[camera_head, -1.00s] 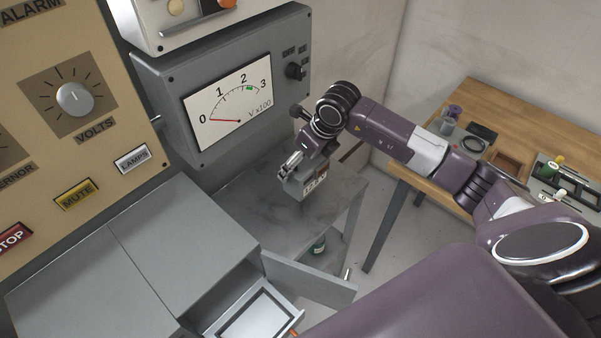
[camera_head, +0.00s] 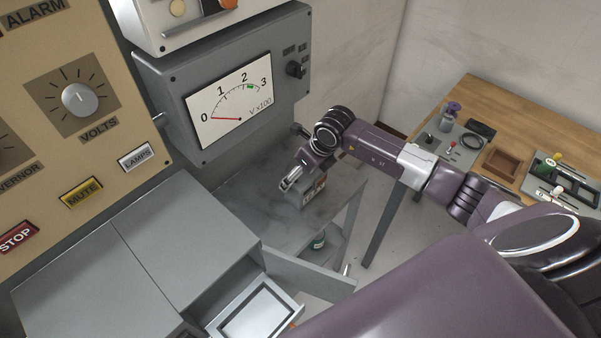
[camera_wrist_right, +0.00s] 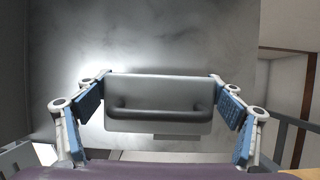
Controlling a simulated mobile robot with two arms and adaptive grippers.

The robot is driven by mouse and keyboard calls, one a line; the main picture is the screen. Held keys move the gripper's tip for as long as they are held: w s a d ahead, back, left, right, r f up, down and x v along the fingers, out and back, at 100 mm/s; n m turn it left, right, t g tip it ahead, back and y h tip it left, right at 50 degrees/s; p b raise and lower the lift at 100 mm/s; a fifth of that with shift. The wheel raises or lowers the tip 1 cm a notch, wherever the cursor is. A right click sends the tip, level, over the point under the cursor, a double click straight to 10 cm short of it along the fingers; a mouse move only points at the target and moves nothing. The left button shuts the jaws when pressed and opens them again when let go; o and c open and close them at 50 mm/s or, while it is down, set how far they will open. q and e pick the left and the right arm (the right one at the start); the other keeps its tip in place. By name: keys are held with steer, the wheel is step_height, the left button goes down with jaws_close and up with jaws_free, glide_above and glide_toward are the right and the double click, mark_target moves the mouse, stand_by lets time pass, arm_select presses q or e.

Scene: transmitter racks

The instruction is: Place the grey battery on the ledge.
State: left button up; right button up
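The grey battery (camera_head: 313,192), a boxy block with a pale label, is at the far end of the grey ledge (camera_head: 265,225), below the meter. My right gripper (camera_head: 290,181) is at it from above. In the right wrist view the battery (camera_wrist_right: 160,92), with a dark handle bar across it, lies between the blue-padded fingers (camera_wrist_right: 160,76). The fingertips meet its two side edges. The battery looks low over the ledge surface; whether it touches is hidden. My left gripper is not in view.
A voltmeter box (camera_head: 235,95) stands above the ledge. An open drawer (camera_head: 255,312) and grey cabinet tops (camera_head: 185,235) lie nearer. A wooden table (camera_head: 540,115) with a tray and small items is at right.

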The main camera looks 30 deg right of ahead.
mark_target(313, 178)
steer(key=o, duration=0.4)
steer(key=shift+c, duration=0.2)
steer(key=shift+r, duration=0.2)
steer(key=shift+s+d+r, duration=0.1)
steer(key=shift+r, duration=0.15)
steer(key=b+v, duration=0.2)
steer(key=v, duration=0.9)
steer(key=shift+s+r, duration=0.15)
